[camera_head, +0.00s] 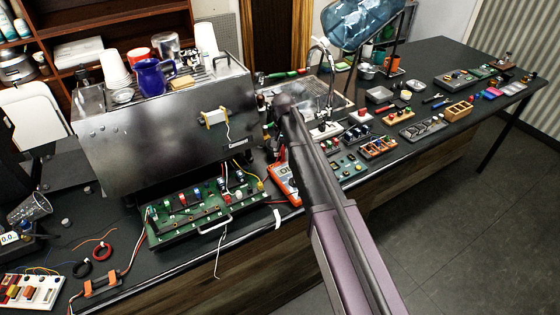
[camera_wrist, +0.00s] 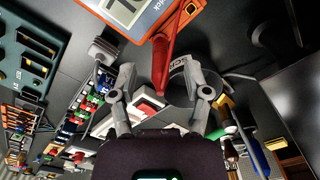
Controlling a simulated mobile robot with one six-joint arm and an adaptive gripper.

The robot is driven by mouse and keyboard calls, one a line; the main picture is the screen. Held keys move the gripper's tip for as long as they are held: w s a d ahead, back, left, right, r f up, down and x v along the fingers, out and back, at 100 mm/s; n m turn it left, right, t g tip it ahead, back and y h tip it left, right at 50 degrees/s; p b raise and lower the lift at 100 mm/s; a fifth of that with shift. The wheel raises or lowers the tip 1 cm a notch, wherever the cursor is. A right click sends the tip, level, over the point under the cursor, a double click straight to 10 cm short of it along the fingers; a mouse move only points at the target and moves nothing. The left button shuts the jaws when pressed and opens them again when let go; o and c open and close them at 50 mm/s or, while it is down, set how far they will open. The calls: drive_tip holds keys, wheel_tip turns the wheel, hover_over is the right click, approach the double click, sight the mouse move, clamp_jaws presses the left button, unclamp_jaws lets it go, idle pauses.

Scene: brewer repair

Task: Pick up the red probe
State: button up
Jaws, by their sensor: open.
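The red probe (camera_wrist: 160,66) shows in the wrist view as a slim red body, with a red lead running from its upper end past the meter. My gripper (camera_wrist: 160,78) is open, with one finger on each side of the probe and a visible gap to both. The orange multimeter (camera_wrist: 137,12) lies just beyond the fingertips. In the head view my gripper (camera_head: 283,104) is over the counter beside the steel brewer (camera_head: 165,125), and my arm partly covers it. The multimeter (camera_head: 284,186) lies below it there. I cannot clearly make out the probe in the head view.
A black round item with lettering (camera_wrist: 180,87) lies close beside the probe. A green circuit board (camera_head: 205,208) sits in front of the brewer. Several small parts trays, such as a wooden one (camera_head: 458,110), fill the right counter.

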drive_tip(key=shift+f+b, duration=0.45)
drive_tip(key=shift+f, duration=0.3)
clamp_jaws()
